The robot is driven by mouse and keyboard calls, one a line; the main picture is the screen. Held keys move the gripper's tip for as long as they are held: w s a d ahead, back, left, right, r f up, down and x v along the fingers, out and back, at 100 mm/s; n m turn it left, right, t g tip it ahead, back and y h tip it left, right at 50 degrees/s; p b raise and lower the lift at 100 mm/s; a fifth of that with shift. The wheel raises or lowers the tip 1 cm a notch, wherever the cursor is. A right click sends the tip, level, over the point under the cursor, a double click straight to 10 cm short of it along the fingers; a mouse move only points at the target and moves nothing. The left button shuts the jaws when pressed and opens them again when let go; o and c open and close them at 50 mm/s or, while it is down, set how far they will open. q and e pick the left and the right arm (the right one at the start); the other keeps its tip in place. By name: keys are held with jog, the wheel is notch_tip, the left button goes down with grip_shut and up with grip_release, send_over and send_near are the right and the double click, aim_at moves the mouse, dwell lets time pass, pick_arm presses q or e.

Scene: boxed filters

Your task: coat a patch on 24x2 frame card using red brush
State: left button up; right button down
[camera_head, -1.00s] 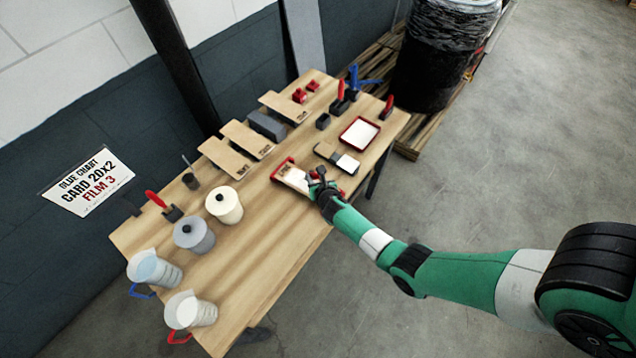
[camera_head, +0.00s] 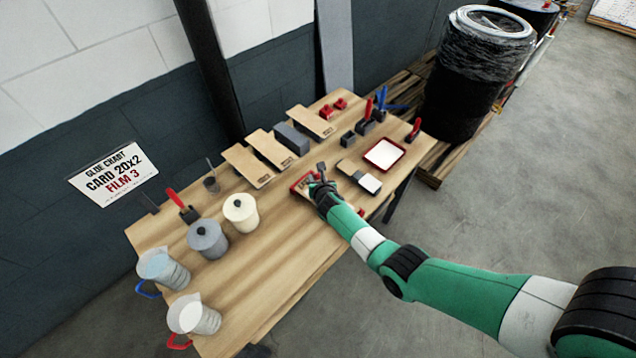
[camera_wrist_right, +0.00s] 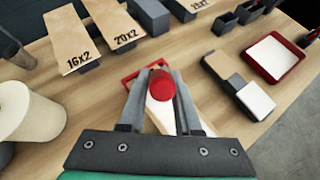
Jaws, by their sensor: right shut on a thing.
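My right gripper (camera_head: 320,180) is shut on a brush with a round red handle end (camera_wrist_right: 161,86). In the right wrist view, the fingers (camera_wrist_right: 160,95) stand on both sides of the handle. The gripper hides much of this card and the bristles, so contact cannot be told. The card's label is too small to read. The cards marked 16X2 (camera_wrist_right: 72,42) and 20X2 (camera_wrist_right: 112,22) lie behind. My left gripper is not in view.
A red tray with a white inside (camera_head: 398,164) and a dark holder with a wood-and-white piece (camera_head: 359,177) lie right of the gripper. Lidded pots (camera_head: 208,238), a cream one (camera_head: 241,213) and clear jugs (camera_head: 163,270) stand left.

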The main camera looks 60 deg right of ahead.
jog(key=shift+r+p, duration=3)
jog(key=shift+r, duration=0.5)
